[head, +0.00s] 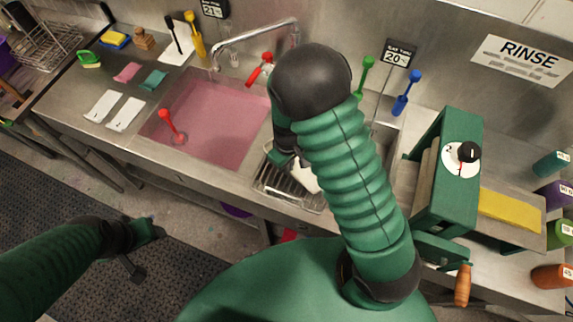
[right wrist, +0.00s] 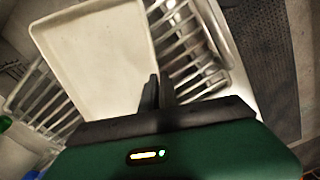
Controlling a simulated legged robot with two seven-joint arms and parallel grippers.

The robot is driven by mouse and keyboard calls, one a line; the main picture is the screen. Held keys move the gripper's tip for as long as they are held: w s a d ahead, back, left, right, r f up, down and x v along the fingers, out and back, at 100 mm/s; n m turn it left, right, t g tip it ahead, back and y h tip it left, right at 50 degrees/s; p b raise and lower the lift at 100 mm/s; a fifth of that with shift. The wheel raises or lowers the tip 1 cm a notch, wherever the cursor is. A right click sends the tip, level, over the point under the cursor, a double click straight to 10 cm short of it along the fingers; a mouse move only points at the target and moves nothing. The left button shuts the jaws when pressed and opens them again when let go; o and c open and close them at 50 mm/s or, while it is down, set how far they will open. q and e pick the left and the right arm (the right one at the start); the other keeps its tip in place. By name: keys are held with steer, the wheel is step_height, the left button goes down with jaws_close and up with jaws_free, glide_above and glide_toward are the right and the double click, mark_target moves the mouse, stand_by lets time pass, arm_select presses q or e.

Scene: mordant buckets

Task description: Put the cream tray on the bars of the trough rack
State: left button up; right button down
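The cream tray (right wrist: 97,52) fills the left middle of the right wrist view, with its raised rim showing. In the head view only a pale piece of it (head: 304,177) shows beside my right arm. The bars of the trough rack (head: 284,186) show below it, and also on both sides of the tray in the right wrist view (right wrist: 192,45). My right gripper (right wrist: 159,90) has its fingers close together at the tray's near right rim, seemingly shut on it. I cannot tell whether the tray touches the bars. My left gripper (head: 146,248) is open and empty over the floor.
A pink-filled sink (head: 215,125) with a red-handled tool (head: 172,127) lies left of the rack. A faucet (head: 255,38) stands behind. A green crank machine (head: 450,170) stands to the right. White cards (head: 126,113) and sponges lie on the left counter.

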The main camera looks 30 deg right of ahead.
steer(key=c, duration=2)
jaws_free()
steer(key=shift+s+d, duration=0.15)
steer(key=shift+s, duration=0.1)
steer(key=shift+o, duration=1.1)
steer(key=shift+s, duration=0.1)
steer(key=shift+o, duration=0.7)
steer(key=shift+a+r, duration=0.1)
steer(key=shift+a, duration=0.55)
steer(key=shift+w+a, duration=0.25)
steer(key=shift+a, duration=0.2)
steer(key=shift+r, duration=0.25)
step_height(320, 180, up, 11)
arm_select(q)
steer(key=shift+s+a+f+b, duration=0.2)
steer(key=shift+a+f+b, duration=0.05)
steer(key=shift+f+b, duration=0.55)
steer(key=shift+s+a+f+b, duration=0.15)
steer(key=shift+a+f+b, duration=0.05)
steer(key=shift+f+b, duration=0.55)
arm_select(e)
steer(key=s+f+m+t, duration=0.1)
steer(key=s+m+t, duration=0.1)
steer(key=s, duration=0.5)
steer(key=shift+s+a+f+m+t, duration=0.15)
steer(key=shift+s+m+t, duration=0.2)
steer(key=shift+m, duration=0.45)
